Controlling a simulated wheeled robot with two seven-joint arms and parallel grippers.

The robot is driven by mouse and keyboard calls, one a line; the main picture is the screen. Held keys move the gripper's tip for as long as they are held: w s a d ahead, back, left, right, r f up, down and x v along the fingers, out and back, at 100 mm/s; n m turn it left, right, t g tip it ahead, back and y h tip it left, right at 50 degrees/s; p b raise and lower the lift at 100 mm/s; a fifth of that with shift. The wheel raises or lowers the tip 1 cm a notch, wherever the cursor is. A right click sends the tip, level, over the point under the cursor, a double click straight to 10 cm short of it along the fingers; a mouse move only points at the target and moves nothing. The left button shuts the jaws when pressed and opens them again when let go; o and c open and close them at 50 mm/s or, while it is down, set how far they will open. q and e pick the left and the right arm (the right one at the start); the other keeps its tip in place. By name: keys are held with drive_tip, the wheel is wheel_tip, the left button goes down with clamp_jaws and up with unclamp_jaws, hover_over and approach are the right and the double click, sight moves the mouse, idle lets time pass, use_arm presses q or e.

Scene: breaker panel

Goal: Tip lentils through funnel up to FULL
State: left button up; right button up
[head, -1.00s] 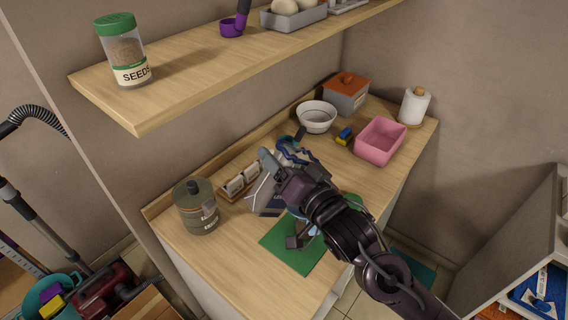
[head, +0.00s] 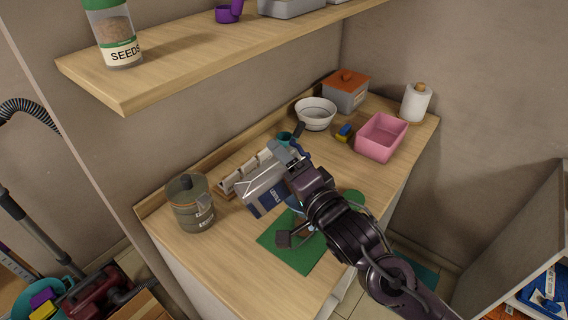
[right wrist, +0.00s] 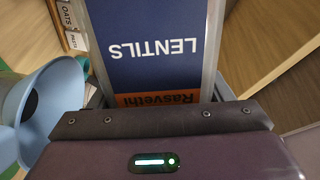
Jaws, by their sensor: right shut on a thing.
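My right gripper (head: 290,172) is shut on the lentils pack (head: 262,194), a pale pack with a dark blue label. It holds the pack tilted above the counter, beside the green mat (head: 285,252). In the right wrist view the label (right wrist: 152,45) reads LENTILS upside down and fills the middle. A light blue funnel (right wrist: 50,95) shows at the left of that view, its wide mouth beside the pack and apart from the gripper. In the head view my arm hides most of the funnel, and I cannot see its vessel or a FULL mark. My left gripper is out of view.
A lidded jar (head: 190,205) stands at the counter's left end. A rack of small labelled containers (head: 243,172) is behind the pack. A white bowl (head: 316,114), a pink bin (head: 381,137) and a paper roll (head: 415,103) stand farther back. A shelf (head: 210,48) overhangs.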

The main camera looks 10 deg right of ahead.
idle(0.3)
drive_tip(key=shift+d+f+m+p, duration=0.1)
drive_tip(key=shift+m+p, duration=0.2)
drive_tip(key=shift+p, duration=0.15)
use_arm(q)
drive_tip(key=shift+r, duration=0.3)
use_arm(e)
drive_tip(key=shift+f, duration=0.1)
use_arm(q)
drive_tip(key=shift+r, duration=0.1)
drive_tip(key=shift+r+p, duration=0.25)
drive_tip(key=shift+p, duration=0.1)
use_arm(e)
drive_tip(key=shift+f+m, duration=0.2)
drive_tip(key=shift+m, duration=0.2)
idle(0.6)
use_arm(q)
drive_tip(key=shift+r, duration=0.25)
use_arm(e)
drive_tip(key=shift+d+f+m, duration=0.1)
drive_tip(key=shift+f+m, duration=0.15)
drive_tip(key=shift+m, duration=0.05)
use_arm(q)
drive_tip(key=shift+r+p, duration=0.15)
drive_tip(key=shift+p, duration=0.25)
use_arm(e)
drive_tip(key=shift+w+f, duration=0.1)
idle(0.5)
